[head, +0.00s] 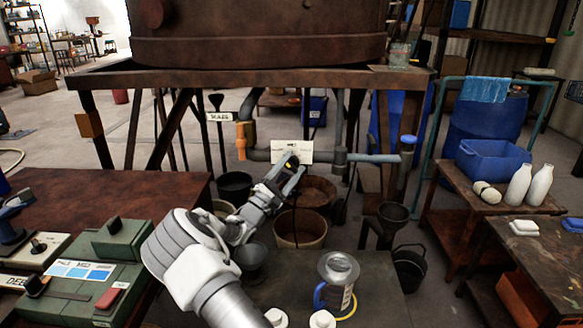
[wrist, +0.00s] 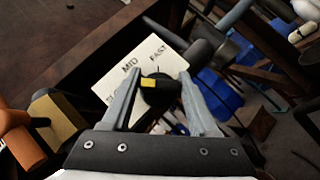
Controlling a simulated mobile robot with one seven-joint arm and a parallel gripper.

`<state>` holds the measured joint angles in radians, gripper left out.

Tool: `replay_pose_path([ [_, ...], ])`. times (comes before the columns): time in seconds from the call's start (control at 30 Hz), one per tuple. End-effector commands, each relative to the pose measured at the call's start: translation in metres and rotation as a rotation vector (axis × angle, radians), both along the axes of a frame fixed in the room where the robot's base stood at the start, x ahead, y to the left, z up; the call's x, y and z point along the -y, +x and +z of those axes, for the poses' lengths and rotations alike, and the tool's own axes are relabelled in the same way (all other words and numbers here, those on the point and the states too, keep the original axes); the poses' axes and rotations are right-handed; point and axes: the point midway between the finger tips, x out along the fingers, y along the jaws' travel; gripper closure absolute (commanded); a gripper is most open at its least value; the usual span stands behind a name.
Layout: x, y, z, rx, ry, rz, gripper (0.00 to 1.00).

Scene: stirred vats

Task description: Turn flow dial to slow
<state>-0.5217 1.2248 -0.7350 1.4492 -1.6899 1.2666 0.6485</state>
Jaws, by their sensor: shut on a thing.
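The flow dial is a dark knob (wrist: 160,98) with a yellow mark, on a cream label plate (wrist: 112,76). The plate reads MID and FAST in the wrist view. A third word at its lower left is mostly hidden by a finger. The yellow mark sits on the knob's side toward MID. My gripper (wrist: 160,78) has a finger on each side of the knob and is shut on it. In the head view my gripper (head: 289,168) reaches the plate (head: 306,152) on the pipe below the vat; the knob is mostly hidden there.
A grey pipe (head: 370,158) runs right from the plate to a blue-capped post. An orange valve (head: 241,140) is at its left. Buckets (head: 300,229) stand below. The vat frame's beam (head: 200,79) crosses above.

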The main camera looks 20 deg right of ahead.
Motion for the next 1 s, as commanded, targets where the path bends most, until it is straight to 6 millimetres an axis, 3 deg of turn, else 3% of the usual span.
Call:
replay_pose_path([
  [0.77, -0.0004, 0.0001, 0.0001, -0.045, -0.105, 0.0, 0.96],
  [0.8, -0.0003, 0.0, 0.0, -0.045, -0.105, 0.0, 0.38],
  [0.97, -0.0002, 0.0001, 0.0, -0.044, -0.103, 0.0, 0.1],
  [1.0, -0.0002, 0.0001, 0.0, -0.044, -0.103, 0.0, 0.1],
])
